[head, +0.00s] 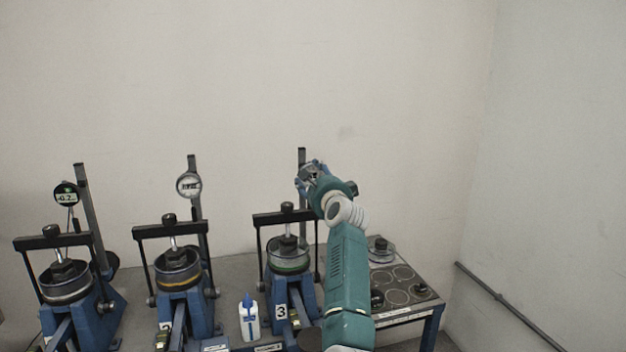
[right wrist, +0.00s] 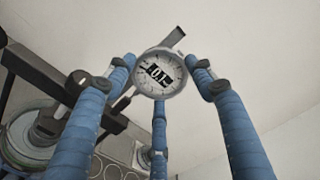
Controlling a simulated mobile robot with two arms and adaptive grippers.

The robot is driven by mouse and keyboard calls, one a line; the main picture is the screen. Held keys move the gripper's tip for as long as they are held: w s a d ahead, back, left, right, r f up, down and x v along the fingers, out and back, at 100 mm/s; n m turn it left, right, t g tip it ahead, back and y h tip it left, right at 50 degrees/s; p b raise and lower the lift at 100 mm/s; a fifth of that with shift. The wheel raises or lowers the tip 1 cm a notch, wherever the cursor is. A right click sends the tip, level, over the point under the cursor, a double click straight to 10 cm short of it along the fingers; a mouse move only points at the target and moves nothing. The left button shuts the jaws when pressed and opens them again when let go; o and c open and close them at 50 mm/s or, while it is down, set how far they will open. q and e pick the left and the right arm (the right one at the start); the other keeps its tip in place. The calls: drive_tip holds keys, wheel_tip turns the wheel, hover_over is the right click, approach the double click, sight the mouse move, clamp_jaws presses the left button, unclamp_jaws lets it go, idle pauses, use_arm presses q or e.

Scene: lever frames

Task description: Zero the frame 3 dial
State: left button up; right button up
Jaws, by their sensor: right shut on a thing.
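Frame 3 (head: 290,262), a blue lever frame with a "3" label (head: 281,312), is the rightmost of the frames in the head view. Its dial (right wrist: 160,75), round and pale with a dark readout, shows in the right wrist view; the readout is tilted and I cannot read it surely. My right gripper (head: 311,174) reaches the dial's height at frame 3's upright post (head: 302,156). Its blue fingers are shut around the dial's rim and largely hide it in the head view. My left gripper is not in view.
Two more lever frames stand to the left, with a black dial (head: 66,193) and a pale dial (head: 188,185). A white bottle with a blue cap (head: 249,317) stands between frames. A board with ring outlines (head: 400,284) and weights lies at the right.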

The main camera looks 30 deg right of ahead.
drive_tip(key=shift+n, duration=1.7)
drive_tip(key=o, duration=1.1)
drive_tip(key=shift+o, duration=0.2)
drive_tip(key=shift+s, duration=0.1)
drive_tip(key=v, duration=1.1)
drive_tip(key=shift+s, duration=0.4)
drive_tip(key=shift+f, duration=0.1)
